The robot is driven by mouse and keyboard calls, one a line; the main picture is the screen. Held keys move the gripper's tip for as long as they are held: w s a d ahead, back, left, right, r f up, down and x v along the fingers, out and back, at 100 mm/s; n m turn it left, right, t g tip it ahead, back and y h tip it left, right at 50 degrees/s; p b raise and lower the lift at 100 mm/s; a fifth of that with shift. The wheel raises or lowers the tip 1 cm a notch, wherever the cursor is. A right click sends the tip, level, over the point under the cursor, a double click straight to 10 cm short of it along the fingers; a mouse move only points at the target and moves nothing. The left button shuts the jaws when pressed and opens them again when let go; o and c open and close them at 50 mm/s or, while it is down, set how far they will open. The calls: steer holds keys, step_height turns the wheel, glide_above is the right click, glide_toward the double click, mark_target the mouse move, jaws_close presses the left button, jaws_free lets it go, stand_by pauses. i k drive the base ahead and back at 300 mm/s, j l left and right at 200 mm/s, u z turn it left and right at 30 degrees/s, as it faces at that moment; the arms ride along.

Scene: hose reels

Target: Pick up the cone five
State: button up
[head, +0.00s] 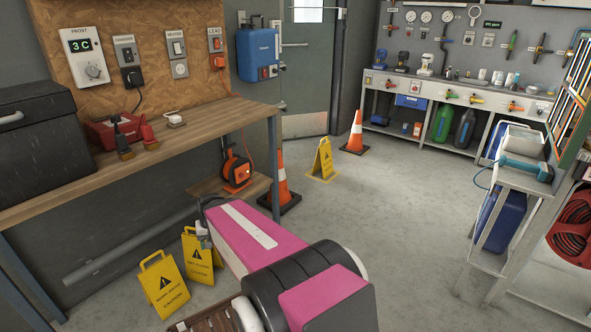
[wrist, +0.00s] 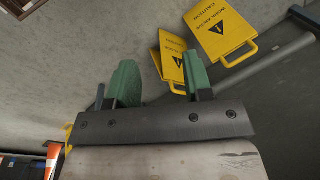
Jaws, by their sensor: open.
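Two orange cones with white bands show in the head view; I can read no number on either. The nearer cone (head: 280,180) stands on a dark base by the workbench leg, partly hidden by that leg. The farther cone (head: 356,131) stands upright near the door. In the wrist view, part of an orange and white cone (wrist: 52,161) shows at the lower left edge, away from the fingers. My gripper (wrist: 162,75) is open with its green fingers apart and nothing between them. In the head view it is mostly hidden behind my pink arm, near the yellow signs.
Yellow caution signs (head: 163,284) stand on the floor close to my gripper; another yellow sign (head: 323,160) stands between the cones. The workbench (head: 190,150) overhangs the left side. An orange cable reel (head: 237,167) sits on its lower shelf. The middle floor is clear.

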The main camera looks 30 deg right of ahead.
mark_target(353, 146)
steer(key=z, duration=1.65)
